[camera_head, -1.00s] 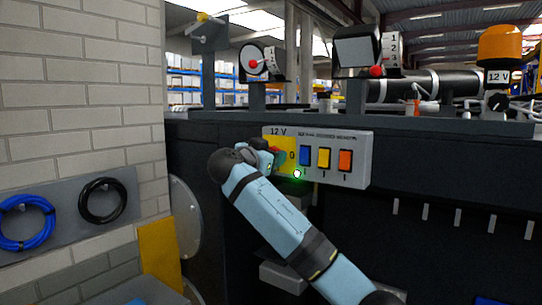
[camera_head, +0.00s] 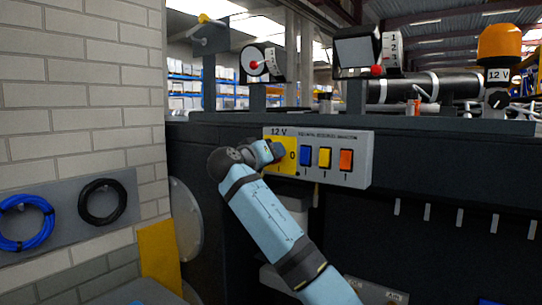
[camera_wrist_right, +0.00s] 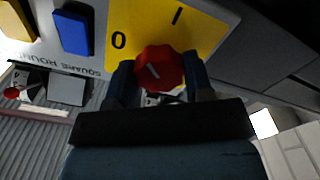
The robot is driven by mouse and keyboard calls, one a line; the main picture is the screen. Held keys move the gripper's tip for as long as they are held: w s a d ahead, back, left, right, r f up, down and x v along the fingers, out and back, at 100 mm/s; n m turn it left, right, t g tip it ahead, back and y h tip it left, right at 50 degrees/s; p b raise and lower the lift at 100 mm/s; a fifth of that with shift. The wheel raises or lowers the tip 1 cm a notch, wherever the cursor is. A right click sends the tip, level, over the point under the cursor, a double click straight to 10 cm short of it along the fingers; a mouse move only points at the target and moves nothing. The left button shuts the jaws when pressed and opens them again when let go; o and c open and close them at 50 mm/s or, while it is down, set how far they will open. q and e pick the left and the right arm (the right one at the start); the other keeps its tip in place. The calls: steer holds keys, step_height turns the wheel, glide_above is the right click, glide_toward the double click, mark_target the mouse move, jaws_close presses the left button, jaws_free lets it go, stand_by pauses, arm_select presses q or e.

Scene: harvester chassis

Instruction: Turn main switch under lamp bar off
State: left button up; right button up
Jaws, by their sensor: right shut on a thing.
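The main switch is a red knob (camera_wrist_right: 160,68) with a short slanted white mark, on a yellow plate (camera_wrist_right: 205,32) printed with 0 and I. I cannot tell for sure which of the two the mark points at. The plate is the left part of a light grey "12 V" panel (camera_head: 360,165). My right gripper (camera_head: 275,152) reaches the panel from below left. In the right wrist view its two dark fingers stand on either side of the knob and are shut on it. In the head view the hand mostly hides the knob. My left gripper is out of view.
Blue (camera_head: 305,156), yellow (camera_head: 324,157) and orange (camera_head: 345,160) rocker switches sit just right of the knob. Above is a bar (camera_head: 430,122) with lamps and an orange beacon (camera_head: 499,45). A brick wall (camera_head: 85,120) with hanging hoses closes the left.

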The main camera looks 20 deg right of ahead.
steer(key=n+p, duration=0.1)
steer(key=n, duration=0.3)
steer(key=shift+r+n, duration=0.1)
steer(key=shift+n, duration=0.2)
steer(key=shift+n+p, duration=0.95)
steer(key=shift+n, duration=0.95)
steer(key=o, duration=0.9)
steer(key=shift+w+a+f, duration=0.1)
steer(key=shift+f, duration=0.1)
steer(key=b+v, duration=0.4)
steer(key=v, duration=1)
